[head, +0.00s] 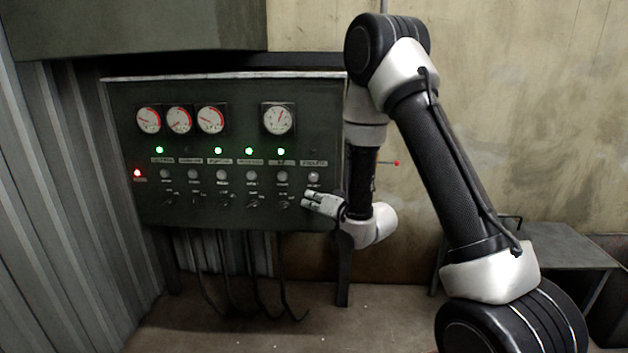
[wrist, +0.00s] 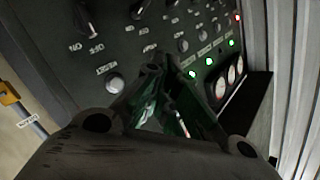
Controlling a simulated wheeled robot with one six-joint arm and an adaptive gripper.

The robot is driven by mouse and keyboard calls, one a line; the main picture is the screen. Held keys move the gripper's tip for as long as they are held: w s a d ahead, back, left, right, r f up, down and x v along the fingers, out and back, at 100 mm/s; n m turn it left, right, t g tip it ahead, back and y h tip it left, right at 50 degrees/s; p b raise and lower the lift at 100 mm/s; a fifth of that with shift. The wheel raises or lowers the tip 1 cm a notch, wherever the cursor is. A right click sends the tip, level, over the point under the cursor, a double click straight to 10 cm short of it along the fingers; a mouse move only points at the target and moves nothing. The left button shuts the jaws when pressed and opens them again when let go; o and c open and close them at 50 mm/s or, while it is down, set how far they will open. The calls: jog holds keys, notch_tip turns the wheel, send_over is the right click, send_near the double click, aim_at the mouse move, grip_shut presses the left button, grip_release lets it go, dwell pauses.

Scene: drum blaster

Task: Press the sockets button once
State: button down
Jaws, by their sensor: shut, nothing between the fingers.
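A dark green control panel (head: 125,215) hangs on the wall in the head view, with a row of round grey buttons under small labels. The labels are too blurred to tell which reads sockets. My gripper (head: 306,198) is shut and empty in front of the panel's lower right part, just below the rightmost button (head: 313,178). In the wrist view my gripper (wrist: 160,72) points at the panel face. A grey button (wrist: 114,83) with a label beside it shows left of the fingers. I cannot tell whether the fingertips touch the panel.
Several green lamps (head: 218,150) and a red lamp (head: 137,173) are lit. Dial gauges (head: 211,119) sit above, and switches (head: 224,200) below the buttons. Cables (head: 232,270) hang under the panel. A metal table (head: 565,247) stands at right, and a corrugated wall (head: 75,200) at left.

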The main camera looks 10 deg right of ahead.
jog(key=shift+w, duration=0.1)
jog(key=shift+w+d, duration=0.45)
jog(key=shift+w, duration=0.9)
jog(key=shift+w+d, duration=0.4)
jog(key=shift+w, duration=1)
jog(key=shift+w+d, duration=0.45)
jog(key=shift+w, duration=0.9)
jog(key=shift+w, duration=0.1)
jog(key=shift+w+d, duration=0.15)
jog(key=shift+w, duration=0.15)
jog(key=shift+w+d, duration=0.15)
jog(key=shift+w, duration=0.25)
jog(key=shift+s, duration=0.1)
jog(key=shift+s+a, duration=0.3)
jog(key=shift+s, duration=0.4)
jog(key=shift+s+a, duration=0.25)
jog(key=shift+s, duration=0.55)
jog(key=shift+s+a, duration=0.25)
jog(key=shift+s, duration=0.55)
jog(key=shift+s+a, duration=0.25)
jog(key=shift+s, duration=0.55)
